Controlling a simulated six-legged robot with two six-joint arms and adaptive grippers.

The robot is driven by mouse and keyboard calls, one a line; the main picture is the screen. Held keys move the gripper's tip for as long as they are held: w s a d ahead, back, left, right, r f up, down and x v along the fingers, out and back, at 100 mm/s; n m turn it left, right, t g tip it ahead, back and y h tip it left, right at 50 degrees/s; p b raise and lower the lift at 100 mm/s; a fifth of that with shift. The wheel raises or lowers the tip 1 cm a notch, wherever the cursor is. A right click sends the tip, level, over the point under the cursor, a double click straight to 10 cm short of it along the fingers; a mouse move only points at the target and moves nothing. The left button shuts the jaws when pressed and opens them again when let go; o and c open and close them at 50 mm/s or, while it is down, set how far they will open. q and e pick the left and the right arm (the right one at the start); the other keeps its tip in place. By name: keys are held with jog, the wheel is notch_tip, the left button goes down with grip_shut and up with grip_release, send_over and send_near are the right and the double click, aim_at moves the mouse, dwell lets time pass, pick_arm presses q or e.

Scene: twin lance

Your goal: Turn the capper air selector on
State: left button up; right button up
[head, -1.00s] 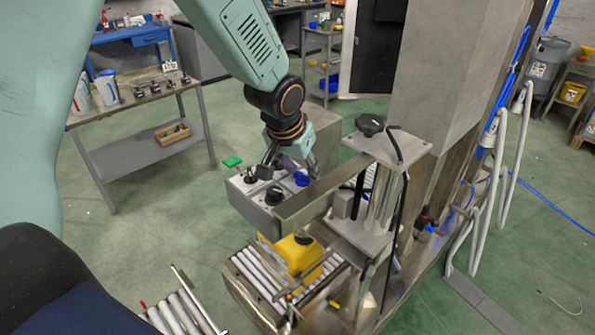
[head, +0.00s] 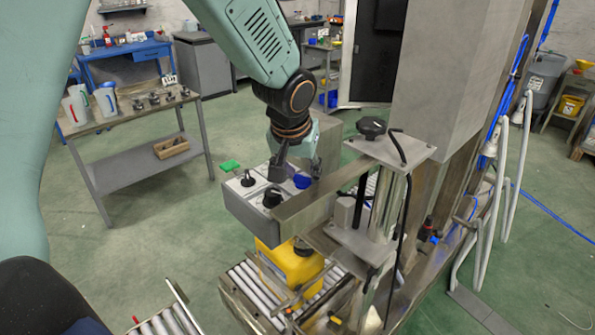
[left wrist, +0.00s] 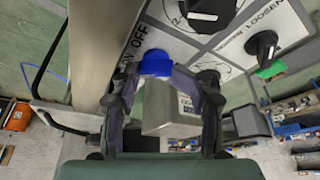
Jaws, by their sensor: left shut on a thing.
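The blue selector knob (head: 302,181) sits on the sloped top of a grey control box (head: 240,208), beside several black knobs. In the left wrist view the blue knob (left wrist: 155,64) is next to ON and OFF lettering on the white panel. My left gripper (head: 296,170) comes down on it from above. In the left wrist view the fingertips of my left gripper (left wrist: 156,72) close in on both sides of the blue knob, shut on it. Which way the knob points is hard to tell. My right gripper is not in view.
A metal bar and post with a black top knob (head: 371,127) stand close right of the box. A yellow container (head: 290,265) sits on a roller conveyor (head: 240,288) below. A bench with jugs (head: 135,107) is at the left. The green floor between is open.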

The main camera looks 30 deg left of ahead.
pick_arm(q)
jog(key=shift+s+f, duration=0.2)
jog(key=shift+f, duration=0.05)
jog(key=o, duration=0.7)
jog(key=shift+d, duration=0.1)
jog(key=shift+w+d, duration=0.15)
jog(key=shift+w, duration=0.05)
jog(key=shift+r, duration=0.1)
jog(key=shift+w+r, duration=0.1)
jog(key=shift+r, duration=0.1)
jog(key=v, duration=1.1)
jog(key=shift+r, duration=0.45)
